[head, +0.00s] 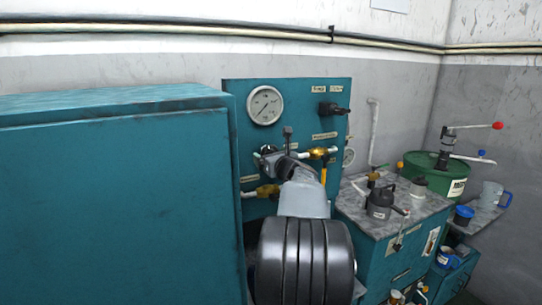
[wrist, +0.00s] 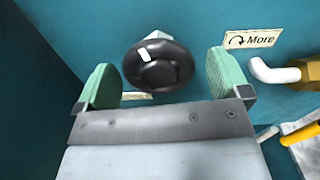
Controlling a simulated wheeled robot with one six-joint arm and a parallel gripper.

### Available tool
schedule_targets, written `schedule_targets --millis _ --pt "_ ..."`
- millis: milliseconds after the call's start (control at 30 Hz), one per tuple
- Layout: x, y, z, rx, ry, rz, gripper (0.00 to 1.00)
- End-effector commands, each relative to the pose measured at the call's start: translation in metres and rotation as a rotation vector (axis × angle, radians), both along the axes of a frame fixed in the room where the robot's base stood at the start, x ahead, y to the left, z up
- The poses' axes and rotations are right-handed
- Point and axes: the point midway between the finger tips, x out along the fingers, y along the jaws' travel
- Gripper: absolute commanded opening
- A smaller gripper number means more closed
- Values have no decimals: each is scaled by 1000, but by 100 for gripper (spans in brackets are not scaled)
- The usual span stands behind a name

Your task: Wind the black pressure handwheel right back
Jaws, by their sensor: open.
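The black handwheel (wrist: 158,66) is round, with a domed hub and a white mark at its upper left, in the wrist view. It stands out from the teal panel. My gripper (wrist: 160,79) is open, with one green pad to the left of the wheel and one to the right. Gaps show between the pads and the rim, and I see no contact. A label reading "More" with a curved arrow (wrist: 252,39) is to the right of the wheel. In the head view my gripper (head: 270,157) is at the panel and mostly hides the wheel.
A round pressure gauge (head: 265,105) is above my gripper; its reading is too small to tell. Brass valves (head: 318,153) and pipes stick out close by. A large teal cabinet (head: 120,200) stands at left. A bench with an oil can (head: 380,200) is at right.

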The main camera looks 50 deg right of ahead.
Motion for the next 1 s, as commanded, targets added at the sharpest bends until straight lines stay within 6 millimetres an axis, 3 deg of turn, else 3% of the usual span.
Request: schedule_targets --millis 333,833,1000 --pt "2 -1 0 0 0 1 94" --pt "2 -1 0 0 0 1 46" --pt "2 -1 -1 -10 4 0 45"
